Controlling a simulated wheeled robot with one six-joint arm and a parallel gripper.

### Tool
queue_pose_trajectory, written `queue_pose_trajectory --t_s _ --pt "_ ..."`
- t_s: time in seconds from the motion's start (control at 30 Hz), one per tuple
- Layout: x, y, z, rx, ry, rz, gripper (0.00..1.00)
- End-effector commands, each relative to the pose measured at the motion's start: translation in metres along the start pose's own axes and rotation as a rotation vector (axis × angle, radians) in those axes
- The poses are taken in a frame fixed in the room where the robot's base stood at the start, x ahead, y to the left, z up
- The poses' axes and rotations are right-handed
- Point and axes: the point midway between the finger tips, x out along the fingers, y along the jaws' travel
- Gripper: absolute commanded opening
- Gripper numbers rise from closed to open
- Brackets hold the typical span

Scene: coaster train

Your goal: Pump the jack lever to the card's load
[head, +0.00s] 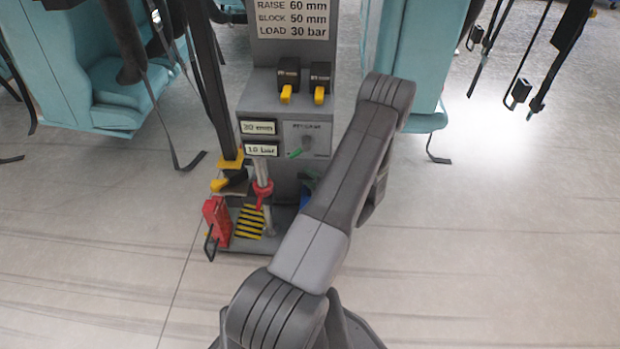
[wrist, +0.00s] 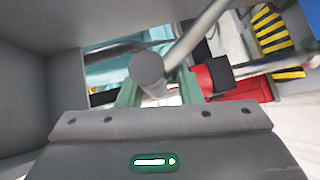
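The card (head: 292,18) reads RAISE 60 mm, BLOCK 50 mm, LOAD 30 bar. Below it, one small display (head: 258,128) shows a blurred mm value, and another (head: 262,150) appears to read 10 bar. The grey jack lever (wrist: 149,70) shows in the wrist view, its round end towards the camera. My gripper (wrist: 160,92) has its green fingers apart, one on each side of the lever, with a gap visible to the lever's right. Whether a finger touches the lever is unclear. In the head view my arm hides most of the gripper and lever.
A red box-like item (head: 217,221) stands beside the yellow-black striped plate (head: 249,222); the red item (wrist: 245,88) is close right of my fingers. A red-collared post (head: 262,188) rises near the stripes. Teal seats (head: 95,75) hang either side. The floor right is clear.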

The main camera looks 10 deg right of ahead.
Motion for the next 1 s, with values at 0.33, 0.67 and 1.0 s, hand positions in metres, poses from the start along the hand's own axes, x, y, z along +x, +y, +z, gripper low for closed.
queue_pose_trajectory --t_s 0.33,0.67,1.0 --pt "-0.004 -0.013 -0.004 -0.036 0.001 0.037 0.00" --pt "-0.022 -0.053 -0.021 -0.165 -0.002 0.166 0.00" --pt "-0.034 -0.090 -0.032 -0.171 -0.006 0.166 0.00"
